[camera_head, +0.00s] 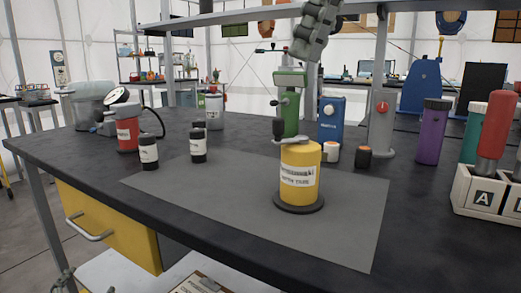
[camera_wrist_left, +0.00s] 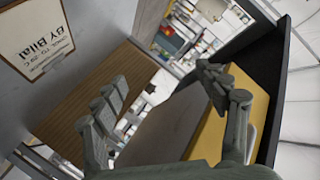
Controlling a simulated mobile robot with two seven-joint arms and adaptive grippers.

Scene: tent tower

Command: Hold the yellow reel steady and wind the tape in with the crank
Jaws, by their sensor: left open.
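The yellow reel (camera_head: 300,170) stands upright on a round dark base on the grey mat, with a white label on its front. Its crank (camera_head: 283,137) is a grey arm across the top with a dark upright knob at the left end. No pulled-out tape is visible. My left gripper (camera_wrist_left: 165,85) is open and empty in the left wrist view, with the yellow cabinet side beyond it; a small grey part of it seems to show at the bottom left of the head view. My right gripper (camera_head: 320,28) appears partly at the top, above and apart from the reel; its opening is unclear.
The grey mat (camera_head: 215,190) is clear left of the reel. Dark bottles (camera_head: 149,153) and a red canister (camera_head: 127,135) stand behind left. A green device (camera_head: 290,105), blue box (camera_head: 330,120) and purple bottle (camera_head: 432,132) stand behind; a lettered crate (camera_head: 480,195) stands right.

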